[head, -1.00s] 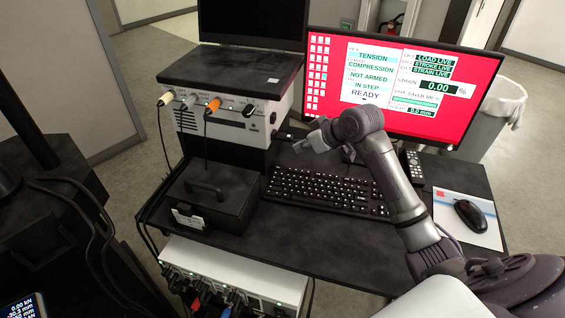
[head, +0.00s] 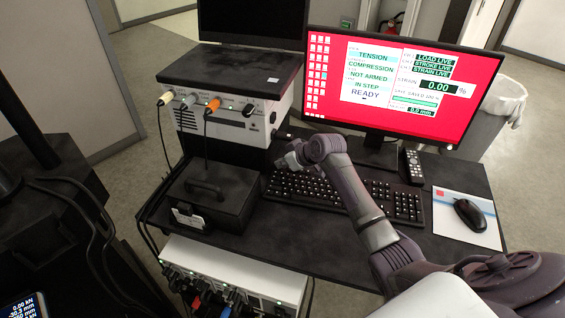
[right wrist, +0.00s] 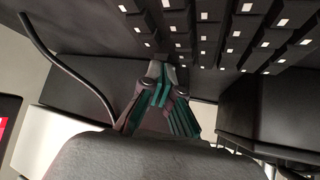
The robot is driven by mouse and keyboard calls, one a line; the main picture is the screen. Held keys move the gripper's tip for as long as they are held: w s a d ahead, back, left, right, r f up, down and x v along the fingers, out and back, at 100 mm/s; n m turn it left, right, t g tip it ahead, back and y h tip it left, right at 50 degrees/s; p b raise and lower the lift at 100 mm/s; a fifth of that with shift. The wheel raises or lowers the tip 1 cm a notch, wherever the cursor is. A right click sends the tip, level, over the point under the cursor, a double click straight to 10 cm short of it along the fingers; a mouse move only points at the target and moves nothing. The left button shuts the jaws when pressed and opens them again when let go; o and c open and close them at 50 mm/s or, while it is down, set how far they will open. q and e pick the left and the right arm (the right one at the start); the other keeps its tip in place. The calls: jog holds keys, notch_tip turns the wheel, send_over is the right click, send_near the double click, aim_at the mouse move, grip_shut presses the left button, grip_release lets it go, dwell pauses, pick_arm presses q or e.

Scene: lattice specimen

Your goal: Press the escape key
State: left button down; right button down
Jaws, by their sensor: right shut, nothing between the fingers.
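The black keyboard (head: 402,206) lies on the dark desk, and its keys also fill the top of the right wrist view (right wrist: 235,22). My right gripper (head: 284,160) is at the keyboard's far left corner in the head view, shut and empty, partly covering that corner. In the right wrist view the closed fingertips (right wrist: 158,72) are close to the end keys. I cannot tell whether they touch a key. Key legends are too small to read, and the escape key cannot be singled out. My left gripper is not in view.
A monitor (head: 455,85) with a red screen stands behind the keyboard. A remote (head: 412,166), and a mouse (head: 469,215) on a pad, are to the right. A black case (head: 208,196) and a white instrument box (head: 238,118) stand to the left. The desk front is clear.

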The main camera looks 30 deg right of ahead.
jog(key=shift+s+f, duration=0.1)
jog(key=shift+f, duration=0.6)
jog(key=shift+s+a+f, duration=0.1)
jog(key=shift+s+f, duration=0.15)
jog(key=r+p, duration=0.5)
jog(key=shift+w+r, duration=0.25)
jog(key=shift+w, duration=0.1)
jog(key=shift+s+d+r+b, duration=0.15)
jog(key=shift+s+d+b, duration=0.1)
jog(key=shift+s, duration=0.15)
jog(key=shift+s+d+r+b, duration=0.15)
jog(key=shift+s+b, duration=0.1)
jog(key=shift+s, duration=0.15)
jog(key=v, duration=0.8)
jog(key=shift+r, duration=0.3)
jog(key=shift+a, duration=0.1)
